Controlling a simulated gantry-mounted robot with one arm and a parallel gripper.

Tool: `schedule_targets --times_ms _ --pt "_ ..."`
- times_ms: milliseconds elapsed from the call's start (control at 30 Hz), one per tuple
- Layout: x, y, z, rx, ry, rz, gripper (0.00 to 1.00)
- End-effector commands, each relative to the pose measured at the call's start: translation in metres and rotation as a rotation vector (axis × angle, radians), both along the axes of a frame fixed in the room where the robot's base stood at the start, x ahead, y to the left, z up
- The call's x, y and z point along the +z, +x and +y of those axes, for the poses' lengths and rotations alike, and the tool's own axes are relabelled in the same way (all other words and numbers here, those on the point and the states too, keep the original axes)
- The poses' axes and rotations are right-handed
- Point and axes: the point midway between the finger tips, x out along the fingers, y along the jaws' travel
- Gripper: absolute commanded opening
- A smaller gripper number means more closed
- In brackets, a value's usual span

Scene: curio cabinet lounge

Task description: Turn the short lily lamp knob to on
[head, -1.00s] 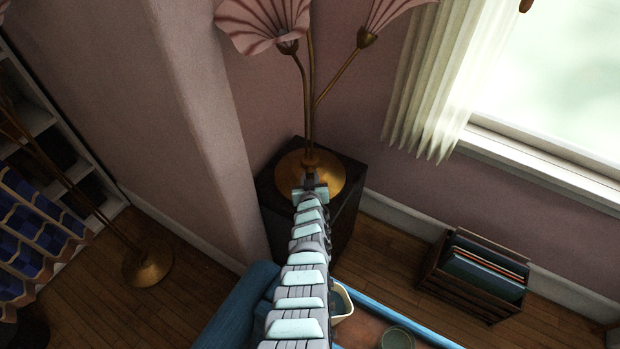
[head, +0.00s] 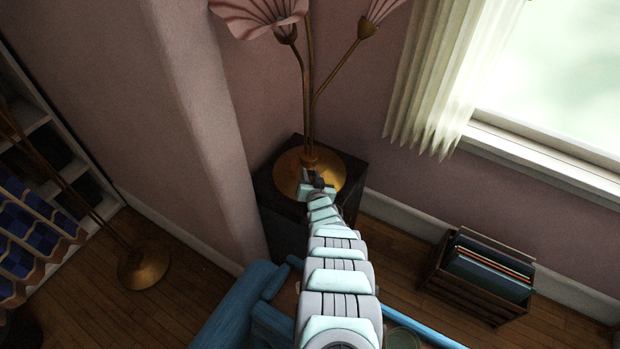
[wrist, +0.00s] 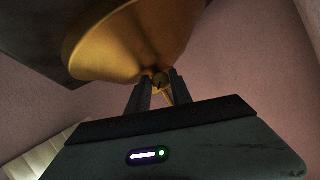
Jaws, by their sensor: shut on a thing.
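The short lily lamp stands on a dark square stand (head: 280,230), with a round brass base (head: 328,172), brass stems (head: 307,95) and pink flower shades (head: 262,12). My gripper (head: 311,176) reaches to the front of the base in the head view. In the wrist view the brass base (wrist: 120,45) fills the upper middle, and my gripper (wrist: 160,82) has its two fingers shut on a small round brass knob (wrist: 160,80) by the base. The fingers hide part of the knob, and its on or off setting cannot be read.
A taller lamp's brass base (head: 144,265) stands on the floor at left. A wooden crate of records (head: 480,278) sits at right below the window. A pale curtain (head: 430,80) hangs right of the lamp.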

Motion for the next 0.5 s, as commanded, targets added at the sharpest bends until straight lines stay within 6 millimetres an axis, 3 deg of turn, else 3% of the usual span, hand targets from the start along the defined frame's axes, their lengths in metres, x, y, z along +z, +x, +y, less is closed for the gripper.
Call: schedule_targets --times_ms 233,267,500 --pt "0.0021 0.0007 0.0003 0.0 0.0 -0.003 0.0" --pt "0.0023 0.0008 0.0003 0.0 0.0 -0.003 0.28" --pt "0.002 0.0007 0.0004 0.001 0.0 -0.002 0.47"
